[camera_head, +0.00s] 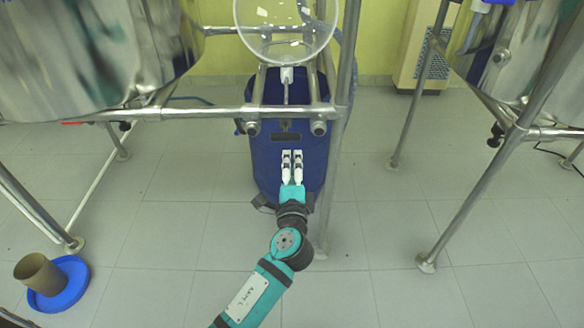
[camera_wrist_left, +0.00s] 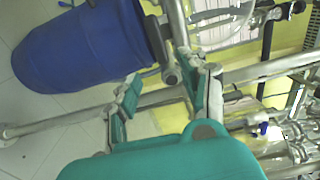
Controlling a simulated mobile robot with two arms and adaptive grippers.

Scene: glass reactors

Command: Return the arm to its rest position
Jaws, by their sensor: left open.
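My left gripper (camera_head: 292,157) is in the middle of the head view, its white fingers pointing up in front of a blue barrel (camera_head: 262,172). In the left wrist view its two teal fingers (camera_wrist_left: 165,95) stand apart with nothing between them, so it is open and empty. My left arm (camera_head: 262,290) comes in from the bottom of the head view, stretched forward. The same blue barrel (camera_wrist_left: 80,50) is at the upper left of the wrist view. My right gripper does not show.
A metal frame bar (camera_head: 210,112) crosses above the gripper, and a glass vessel (camera_head: 285,35) hangs higher. Steel tanks (camera_head: 90,50) stand on both sides on metal legs (camera_head: 470,200). A blue dish (camera_head: 62,290) with a brown cup (camera_head: 38,273) lies at lower left. Tiled floor at right front is clear.

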